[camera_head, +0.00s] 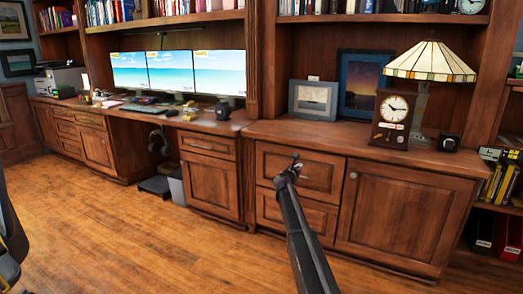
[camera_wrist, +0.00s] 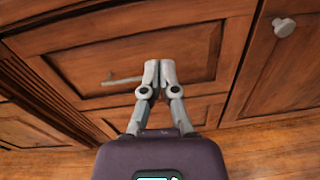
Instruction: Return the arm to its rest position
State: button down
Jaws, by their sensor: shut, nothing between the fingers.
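My gripper (camera_head: 295,163) is at the end of my extended arm, in front of the upper drawer (camera_head: 319,173) of the right-hand cabinet in the head view. In the wrist view my gripper (camera_wrist: 160,66) has its two grey fingers together, with nothing between them. The upper drawer (camera_wrist: 120,60) fills the background there, with its bar handle (camera_wrist: 122,81) left of the fingertips. The fingers look apart from the handle. The drawer appears shut.
A cabinet door (camera_head: 403,216) with a round knob is right of the drawers. A clock (camera_head: 393,117), a stained-glass lamp (camera_head: 430,62) and picture frames (camera_head: 313,100) stand on the counter. Monitors (camera_head: 170,70) are on the desk. An office chair (camera_head: 10,235) is far left. The wood floor (camera_head: 130,235) is open.

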jog(key=s+d+f+m+g+y+p, duration=0.1)
jog(key=s+f+m+g, duration=0.2)
jog(key=s+m, duration=0.45)
jog(key=s+f+m+g, duration=0.3)
jog(key=s+m, duration=0.1)
jog(key=s, duration=0.7)
jog(key=s+d+f+m+g+y+p, duration=0.15)
jog(key=s+f+m, duration=0.3)
jog(key=s, duration=0.55)
jog(key=s+a+f+m+g+y, duration=0.2)
jog(key=s+a+m, duration=0.2)
jog(key=s, duration=0.5)
jog(key=s+a+f+m+g+y, duration=0.1)
jog(key=s+a+m+g+y, duration=0.25)
jog(key=s, duration=0.65)
jog(key=s+a+f+m+g+y, duration=0.15)
jog(key=s+a+m, duration=0.25)
jog(key=s, duration=0.5)
notch_tip(320, 180, up, 38)
jog(key=p, duration=3.8)
jog(key=shift+s, duration=0.4)
jog(key=shift+a+m, duration=0.1)
jog(key=shift+m, duration=0.15)
